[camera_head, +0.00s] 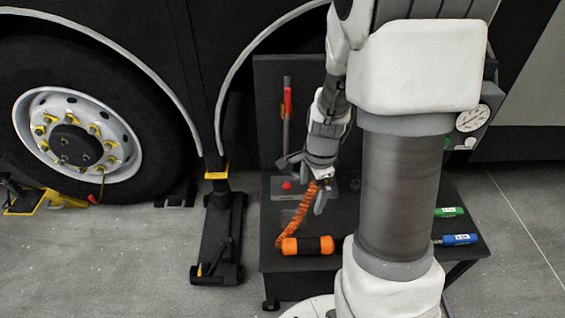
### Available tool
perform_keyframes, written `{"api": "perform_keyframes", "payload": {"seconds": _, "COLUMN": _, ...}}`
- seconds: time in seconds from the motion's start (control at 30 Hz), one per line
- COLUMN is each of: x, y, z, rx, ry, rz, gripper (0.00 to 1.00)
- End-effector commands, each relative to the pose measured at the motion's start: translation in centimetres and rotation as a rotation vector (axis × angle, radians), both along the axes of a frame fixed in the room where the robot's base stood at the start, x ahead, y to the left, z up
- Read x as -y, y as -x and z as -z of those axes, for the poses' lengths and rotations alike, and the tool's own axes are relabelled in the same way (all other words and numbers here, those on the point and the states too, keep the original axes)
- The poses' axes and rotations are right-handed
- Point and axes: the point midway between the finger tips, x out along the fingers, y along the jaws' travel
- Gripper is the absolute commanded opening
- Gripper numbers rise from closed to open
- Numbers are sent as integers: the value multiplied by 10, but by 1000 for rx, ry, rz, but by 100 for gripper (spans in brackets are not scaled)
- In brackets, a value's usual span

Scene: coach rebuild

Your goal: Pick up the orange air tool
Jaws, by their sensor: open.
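The orange air tool (307,246) lies on the dark bench (280,267) near its front left edge. It is orange at both ends with a black middle band, and its right end comes close to my own column, which may hide part of it. A coiled orange hose (296,222) rises from its left end towards my gripper. My gripper (304,182) is above and behind the tool, apart from it, with its jaws open. The hose's upper end passes behind or beside the fingers; I cannot tell whether they touch.
A red button (287,185) sits on a grey box at the bench's back. Green (449,212) and blue (459,239) handled tools lie right of my column. A black stand (219,240) is left of the bench. A bus wheel (78,130) is further left.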

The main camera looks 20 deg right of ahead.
Motion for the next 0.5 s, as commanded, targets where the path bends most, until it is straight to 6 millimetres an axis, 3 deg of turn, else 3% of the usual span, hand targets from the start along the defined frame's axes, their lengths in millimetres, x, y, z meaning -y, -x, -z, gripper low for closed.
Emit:
{"api": "perform_keyframes", "payload": {"seconds": 0.03, "x": 5, "y": 1, "z": 31, "rx": -26, "ry": -2, "rz": 61, "gripper": 100}}
{"api": "perform_keyframes", "payload": {"seconds": 0.2, "x": 19, "y": 4, "z": 81, "rx": -70, "ry": 4, "rz": 226, "gripper": 100}}
{"api": "perform_keyframes", "payload": {"seconds": 0.5, "x": 26, "y": 7, "z": 123, "rx": -93, "ry": 9, "rz": 311, "gripper": 100}}
